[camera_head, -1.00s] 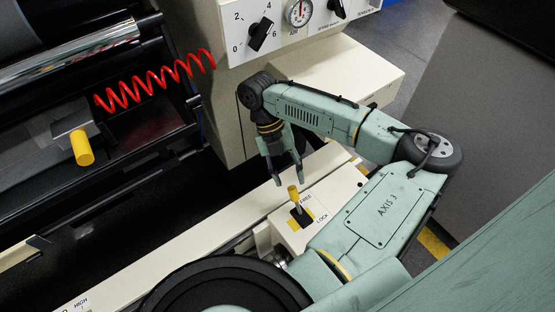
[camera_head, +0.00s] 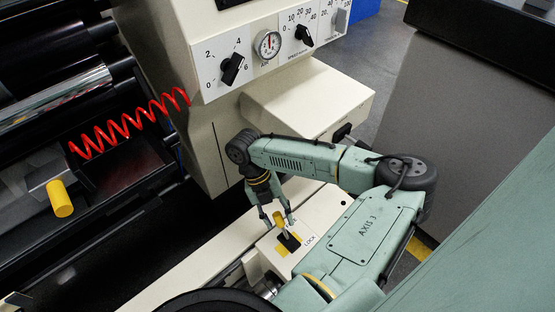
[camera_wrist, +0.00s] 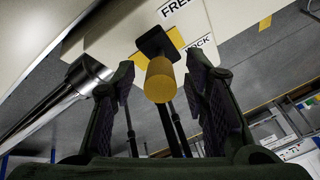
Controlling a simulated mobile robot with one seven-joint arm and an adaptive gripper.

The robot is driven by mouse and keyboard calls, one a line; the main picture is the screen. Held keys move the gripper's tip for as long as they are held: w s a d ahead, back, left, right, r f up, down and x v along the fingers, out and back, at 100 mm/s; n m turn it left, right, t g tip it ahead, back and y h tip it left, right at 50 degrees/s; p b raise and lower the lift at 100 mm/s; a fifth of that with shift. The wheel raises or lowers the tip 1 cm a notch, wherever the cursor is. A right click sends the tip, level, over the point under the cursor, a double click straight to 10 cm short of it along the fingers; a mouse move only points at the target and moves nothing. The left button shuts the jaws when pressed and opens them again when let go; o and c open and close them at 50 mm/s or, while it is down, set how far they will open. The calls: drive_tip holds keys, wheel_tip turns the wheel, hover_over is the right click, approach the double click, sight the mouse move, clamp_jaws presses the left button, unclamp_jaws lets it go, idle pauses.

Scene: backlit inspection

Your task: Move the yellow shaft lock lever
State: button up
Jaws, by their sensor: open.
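The yellow shaft lock lever (camera_head: 279,218) stands on a cream housing, rising from a black base on a yellow patch. In the wrist view its round yellow knob (camera_wrist: 159,80) points toward the camera, with the black base behind it. My gripper (camera_head: 278,223) is at the lever. In the wrist view my open gripper (camera_wrist: 160,85) has one dark finger on each side of the knob, with a gap visible on both sides. The FREE label (camera_wrist: 178,5) is partly cut off, and the LOCK label (camera_wrist: 201,46) is partly hidden by a finger.
A cream control panel with a black knob (camera_head: 232,68) and a gauge (camera_head: 267,44) stands behind my arm. A red coiled cable (camera_head: 128,125) and a yellow-ended grey block (camera_head: 60,198) are at left. A cream box (camera_head: 310,95) juts out behind my arm.

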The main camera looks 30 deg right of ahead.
drive_tip(key=shift+c, duration=0.3)
clamp_jaws()
idle(0.5)
